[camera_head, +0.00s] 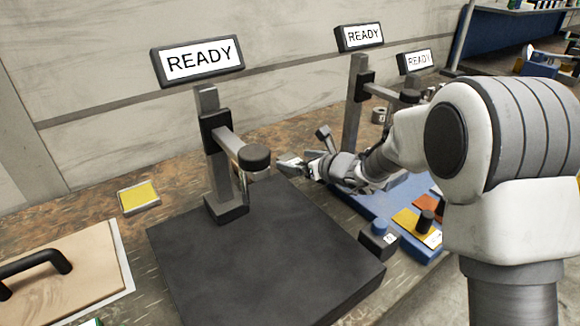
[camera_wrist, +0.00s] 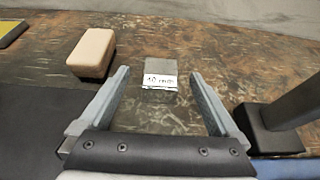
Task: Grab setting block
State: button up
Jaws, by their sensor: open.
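The setting block is a small grey metal block (camera_wrist: 161,68) with a white label that seems to read a number in "mm". It sits on the worn brown bench in the wrist view. My gripper (camera_wrist: 160,76) is open, with one grey finger on each side of the block and a visible gap to both. I cannot tell how far above the bench the fingers are. In the head view my gripper (camera_head: 296,162) is low over the bench behind the black plate, and I cannot clearly make out the block there.
A tan-topped block (camera_wrist: 92,52) stands left of the setting block. A dark post on a base (camera_wrist: 268,130) stands close on the right. In the head view, a black plate (camera_head: 260,260) with a column stand is in front, and a blue tray (camera_head: 365,205) is to the right.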

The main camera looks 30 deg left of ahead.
aim_at(290, 159)
jog(key=x, duration=0.4)
jog(key=shift+w+f+b, duration=0.15)
jog(key=shift+f+b, duration=0.15)
grip_shut()
jog(key=shift+a+r, duration=0.1)
jog(key=shift+r, duration=0.15)
